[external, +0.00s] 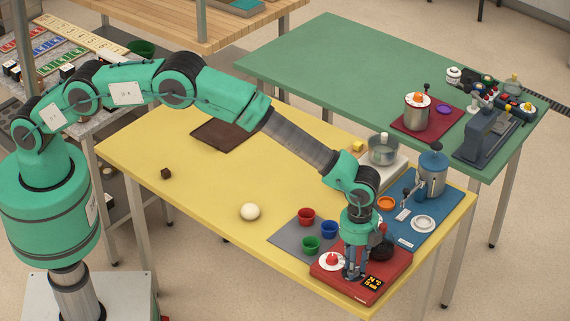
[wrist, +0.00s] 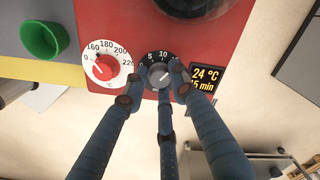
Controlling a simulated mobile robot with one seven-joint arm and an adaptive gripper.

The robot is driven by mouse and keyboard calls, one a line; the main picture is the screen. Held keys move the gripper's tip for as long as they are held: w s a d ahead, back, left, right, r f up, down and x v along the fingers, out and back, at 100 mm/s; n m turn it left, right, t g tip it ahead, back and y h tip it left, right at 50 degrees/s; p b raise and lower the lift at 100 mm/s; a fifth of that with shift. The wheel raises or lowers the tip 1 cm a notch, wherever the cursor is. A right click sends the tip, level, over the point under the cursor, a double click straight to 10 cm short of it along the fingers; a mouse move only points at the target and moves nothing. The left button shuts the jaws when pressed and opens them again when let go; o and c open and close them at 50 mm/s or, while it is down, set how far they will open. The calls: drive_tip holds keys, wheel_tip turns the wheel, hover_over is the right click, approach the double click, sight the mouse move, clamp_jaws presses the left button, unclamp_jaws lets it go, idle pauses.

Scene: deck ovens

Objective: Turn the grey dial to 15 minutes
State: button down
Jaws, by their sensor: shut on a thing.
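The grey dial (wrist: 158,75) sits on a black round scale on the red oven panel (wrist: 135,20) in the wrist view. The scale numbers 5 and 10 show above it; its lower part is hidden by my fingers. My gripper (wrist: 160,84) is shut on the grey dial, with its blue fingers around it. The display (wrist: 207,78) right of the dial reads 24 °C, and below it a 5 with min; a finger may cover a digit before the 5. In the external view my gripper (external: 354,274) points down at the red unit (external: 335,279); the grey dial is hidden there.
A red dial (wrist: 104,67) with a white temperature scale sits just left of the grey one. A green cup (wrist: 44,38) stands further left. Red (external: 306,216) and blue (external: 329,228) cups stand on the grey mat. A white ball (external: 250,212) lies on the open yellow table.

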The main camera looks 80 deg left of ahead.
idle(0.3)
drive_tip(key=c, duration=1.4)
unclamp_jaws()
drive_tip(key=shift+r, duration=0.1)
wheel_tip(320, 180, up, 12)
